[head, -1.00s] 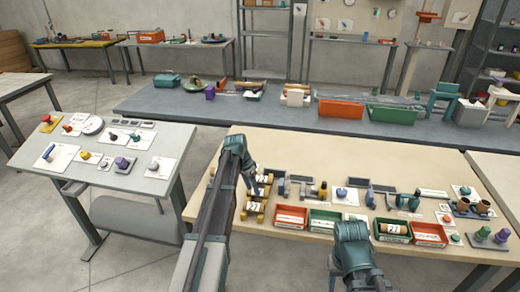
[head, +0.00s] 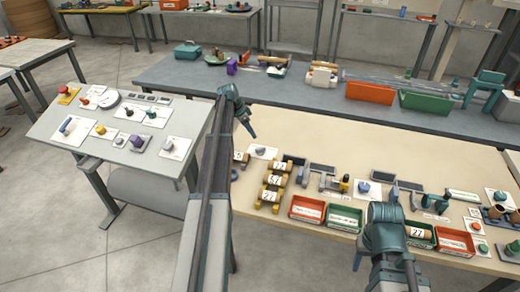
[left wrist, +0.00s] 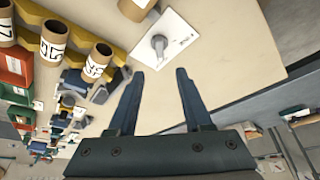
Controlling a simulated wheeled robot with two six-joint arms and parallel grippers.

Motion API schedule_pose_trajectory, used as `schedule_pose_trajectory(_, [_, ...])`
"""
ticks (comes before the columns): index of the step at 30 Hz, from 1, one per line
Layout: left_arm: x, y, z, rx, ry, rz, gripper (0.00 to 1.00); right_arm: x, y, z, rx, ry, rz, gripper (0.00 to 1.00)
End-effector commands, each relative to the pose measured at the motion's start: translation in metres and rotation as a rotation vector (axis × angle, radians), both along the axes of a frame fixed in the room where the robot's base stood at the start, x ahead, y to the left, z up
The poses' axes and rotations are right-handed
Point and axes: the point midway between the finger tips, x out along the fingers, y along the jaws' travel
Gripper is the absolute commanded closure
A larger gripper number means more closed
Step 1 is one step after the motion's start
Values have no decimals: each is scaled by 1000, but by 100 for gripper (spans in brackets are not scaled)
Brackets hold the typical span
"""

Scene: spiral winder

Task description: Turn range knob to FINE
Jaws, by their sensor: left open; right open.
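Several knobs on small plates are in view, but I cannot read their labels, so I cannot tell which is the range knob. A grey knob (left wrist: 158,44) on a white plate (left wrist: 176,36) shows in the left wrist view, just beyond my open left fingertips (left wrist: 158,74) and apart from them. In the head view this knob (head: 260,150) sits near the left end of the beige table. My left gripper (head: 246,122) is above the table's back left corner, open and empty. My right gripper (head: 383,228) is open near the front edge; its fingers are partly hidden.
Numbered cardboard rolls on yellow holders (head: 273,180) stand close to the white plate. Red bins (head: 307,209) and green bins (head: 344,216) line the table's front. A sloped grey panel (head: 92,152) with more knobs stands at the left. The beige table's back strip (head: 370,140) is clear.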

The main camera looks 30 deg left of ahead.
Motion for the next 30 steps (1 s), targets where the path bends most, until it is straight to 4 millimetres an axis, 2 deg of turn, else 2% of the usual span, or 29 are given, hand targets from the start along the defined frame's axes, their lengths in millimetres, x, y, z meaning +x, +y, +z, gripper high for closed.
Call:
schedule_pose_trajectory(1, [2,-1,-11,0,0,0,50,0,0,-11,0,0,0,50])
schedule_pose_trajectory(21, [34,-21,-103,0,1,1,50,0,0,-103,0,0,0,50])
schedule_pose_trajectory(25, [39,-23,-112,0,0,1,50,0,0,-112,0,0,0,50])
schedule_pose_trajectory(30, [40,-25,-114,0,0,1,50,0,0,-114,0,0,0,50])
